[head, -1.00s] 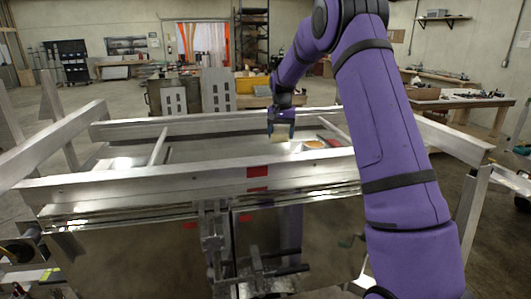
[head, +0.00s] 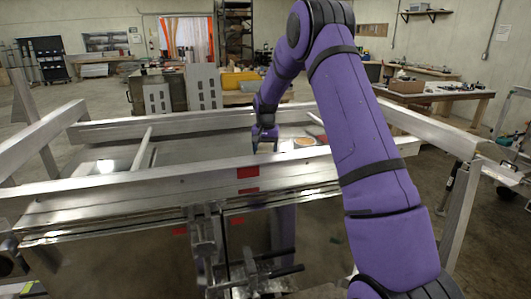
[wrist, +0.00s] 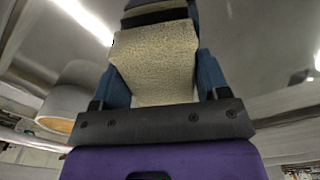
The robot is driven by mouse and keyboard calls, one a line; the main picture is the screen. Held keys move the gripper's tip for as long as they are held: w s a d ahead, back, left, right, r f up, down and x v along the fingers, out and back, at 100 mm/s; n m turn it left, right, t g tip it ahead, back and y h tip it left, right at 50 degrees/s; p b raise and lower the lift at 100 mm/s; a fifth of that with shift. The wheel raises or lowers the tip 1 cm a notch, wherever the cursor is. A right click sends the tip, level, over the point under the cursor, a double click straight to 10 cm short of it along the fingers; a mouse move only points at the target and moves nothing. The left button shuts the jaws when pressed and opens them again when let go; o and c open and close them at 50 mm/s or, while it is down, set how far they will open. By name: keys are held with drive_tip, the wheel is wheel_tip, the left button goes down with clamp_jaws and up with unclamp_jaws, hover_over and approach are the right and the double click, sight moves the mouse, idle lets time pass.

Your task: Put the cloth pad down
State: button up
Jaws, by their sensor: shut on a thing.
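The cloth pad (wrist: 155,62) is a beige, textured block in the wrist view, held between the two blue fingers of my gripper (wrist: 160,78). In the head view my gripper (head: 264,138) reaches down over the aluminium trailer bed, just behind the front rail (head: 215,179). The pad is hard to make out there, and the rail hides the lowest part of the gripper. I cannot tell whether the pad touches the bed.
A round orange-tan thing (head: 304,142) lies on the bed to the right of my gripper. A grey cylinder-like shape (wrist: 72,103) shows at left in the wrist view. The bed left of the gripper (head: 195,150) looks clear. A rear rail (head: 180,124) runs behind.

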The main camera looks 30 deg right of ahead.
drive_tip(key=shift+f, duration=0.45)
drive_tip(key=shift+f, duration=0.1)
drive_tip(key=o, duration=0.9)
